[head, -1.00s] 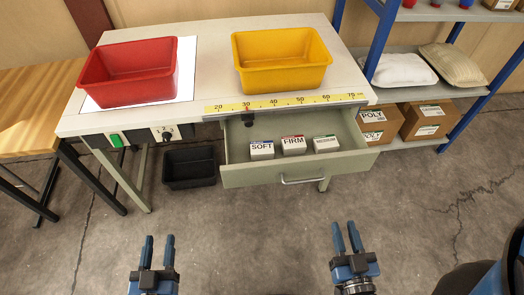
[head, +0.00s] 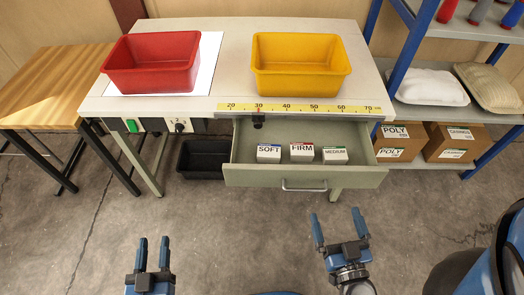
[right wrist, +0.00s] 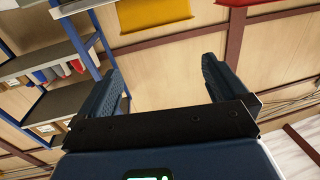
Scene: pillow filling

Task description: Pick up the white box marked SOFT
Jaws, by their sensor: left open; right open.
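The white box marked SOFT (head: 269,153) sits in the open drawer (head: 300,178) under the workbench, with a blue strip along its top edge. It is the leftmost of three boxes, beside the one marked FIRM (head: 302,152) and the one marked MEDIUM (head: 335,155). My left gripper (head: 153,252) is open and empty, in front of the bench and well left of the drawer. My right gripper (head: 339,230) is open and empty, below and right of the drawer front. In the right wrist view its fingers (right wrist: 163,85) stand apart with nothing between them.
A red bin (head: 150,66) and a yellow bin (head: 300,69) stand on the workbench (head: 230,50). A black bin (head: 203,160) is on the floor left of the drawer. A blue-framed shelf (head: 400,60) with pillows and cartons stands at right. The floor before the drawer is clear.

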